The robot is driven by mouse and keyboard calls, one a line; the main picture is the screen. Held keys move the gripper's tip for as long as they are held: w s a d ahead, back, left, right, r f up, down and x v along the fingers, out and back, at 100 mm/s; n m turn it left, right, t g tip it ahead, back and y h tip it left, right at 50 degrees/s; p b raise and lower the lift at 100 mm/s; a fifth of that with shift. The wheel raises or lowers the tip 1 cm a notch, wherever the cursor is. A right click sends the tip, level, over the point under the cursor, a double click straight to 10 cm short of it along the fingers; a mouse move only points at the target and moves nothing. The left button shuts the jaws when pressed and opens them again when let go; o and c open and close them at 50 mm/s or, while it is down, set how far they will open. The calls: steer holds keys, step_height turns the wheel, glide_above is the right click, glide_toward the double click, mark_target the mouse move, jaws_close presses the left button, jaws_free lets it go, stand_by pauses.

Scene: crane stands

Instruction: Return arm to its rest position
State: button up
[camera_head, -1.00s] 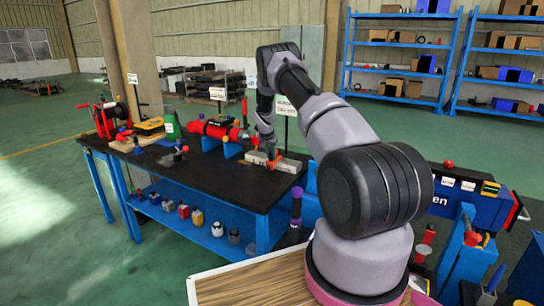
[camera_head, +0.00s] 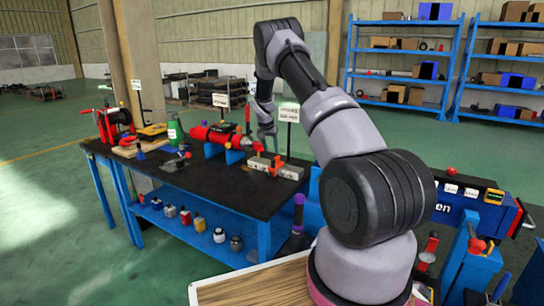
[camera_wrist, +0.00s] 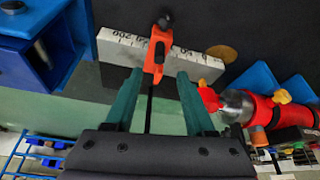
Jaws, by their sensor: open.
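My arm reaches over the black-topped workbench (camera_head: 240,190). My gripper (camera_head: 267,133) points down above the bench in the head view. In the wrist view its two green fingers are spread, with my gripper (camera_wrist: 160,73) open and nothing held between them. A pale block with printed markings (camera_head: 290,172) lies on the bench below. An orange-red handle-like piece (camera_head: 276,166) sits on it; in the wrist view this orange piece (camera_wrist: 156,55) shows beyond the fingertips, apart from them. The pale block (camera_wrist: 118,48) shows there too.
A red cylinder (camera_head: 222,137) on blue supports, a green bottle (camera_head: 174,132) and a red reel (camera_head: 116,123) stand on the bench. A sign (camera_head: 289,113) rises close to my gripper. A blue tool station (camera_head: 465,205) is at right. Open floor lies left.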

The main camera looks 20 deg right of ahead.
steer(key=shift+v, duration=0.85)
steer(key=s+a+r+t+y, duration=0.1)
steer(key=s+a+r, duration=0.1)
steer(key=s+r, duration=0.55)
steer(key=s+a+r+n+y, duration=0.1)
steer(key=s+a+r, duration=0.3)
steer(key=r, duration=0.7)
steer(key=s+a+r+t, duration=0.1)
steer(key=s+r, duration=0.6)
steer(key=r, duration=0.3)
steer(key=s+a+r+n+y, duration=0.1)
steer(key=s+a, duration=0.1)
steer(key=s, duration=0.8)
steer(key=s+a+r+n+t+y, duration=0.1)
steer(key=s+a+r, duration=0.1)
steer(key=s, duration=0.9)
steer(key=s+a+r+n, duration=0.1)
steer(key=s+a, duration=0.3)
steer(key=s, duration=0.6)
steer(key=shift+s+a+r+t+y, duration=0.3)
steer(key=shift+r+t+y, duration=0.1)
steer(key=shift+r, duration=0.2)
steer(key=shift+d, duration=0.1)
